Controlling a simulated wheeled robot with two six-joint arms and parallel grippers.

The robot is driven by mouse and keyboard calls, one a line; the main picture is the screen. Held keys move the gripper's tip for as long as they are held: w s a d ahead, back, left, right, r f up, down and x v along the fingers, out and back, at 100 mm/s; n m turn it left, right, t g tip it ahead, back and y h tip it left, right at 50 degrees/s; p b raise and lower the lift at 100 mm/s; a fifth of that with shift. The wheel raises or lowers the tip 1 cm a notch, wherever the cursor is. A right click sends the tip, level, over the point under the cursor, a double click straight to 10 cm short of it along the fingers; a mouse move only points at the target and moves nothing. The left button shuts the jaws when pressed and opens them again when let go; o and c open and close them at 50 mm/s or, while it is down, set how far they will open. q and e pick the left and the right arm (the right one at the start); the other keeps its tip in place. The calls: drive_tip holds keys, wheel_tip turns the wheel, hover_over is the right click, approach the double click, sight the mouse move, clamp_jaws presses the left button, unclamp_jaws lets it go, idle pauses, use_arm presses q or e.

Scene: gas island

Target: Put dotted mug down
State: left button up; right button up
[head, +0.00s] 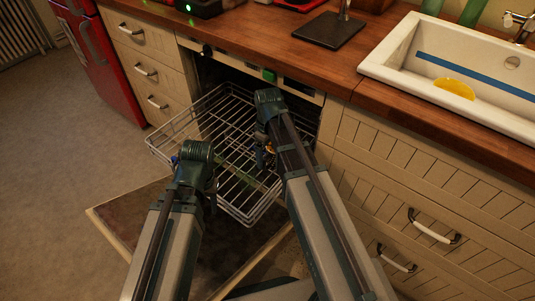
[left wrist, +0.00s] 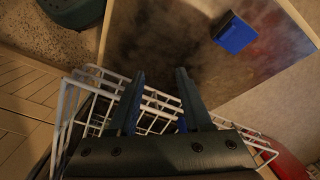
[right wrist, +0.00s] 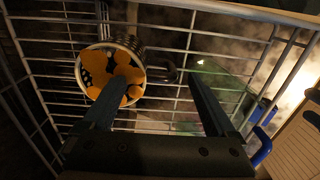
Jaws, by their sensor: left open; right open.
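The dotted mug (right wrist: 97,63), with a pale rim and orange and dark spots, is in the wire dishwasher rack (right wrist: 215,33) in the right wrist view. Its round end faces the camera and a dark handle shows at its right. My right gripper (right wrist: 160,84) is open, with one finger overlapping the mug and the other apart to its right; I cannot tell whether they touch. In the head view my right gripper (head: 265,150) is over the rack and largely hides the mug. My left gripper (head: 208,188) is open and empty by the rack's front; its fingers also show in the left wrist view (left wrist: 160,75).
The dishwasher door (head: 115,215) hangs open below the pulled-out rack. A blue object (left wrist: 234,33) shows over the door in the left wrist view. The sink (head: 400,55) with a yellow item (head: 455,88) is at right. A wooden counter (head: 270,38) runs above.

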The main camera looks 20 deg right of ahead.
wheel_tip(320, 180, up, 12)
drive_tip(key=p, duration=1.1)
drive_tip(key=s+a+m+h, duration=0.1)
drive_tip(key=s+a+m, duration=0.3)
drive_tip(key=s+a, duration=0.6)
drive_tip(key=s, duration=0.4)
drive_tip(key=shift+a, duration=0.15)
drive_tip(key=shift+s+f, duration=0.1)
wheel_tip(320, 180, up, 17)
drive_tip(key=p, duration=1.7)
drive_tip(key=shift+f, duration=0.3)
drive_tip(key=shift+c, duration=0.2)
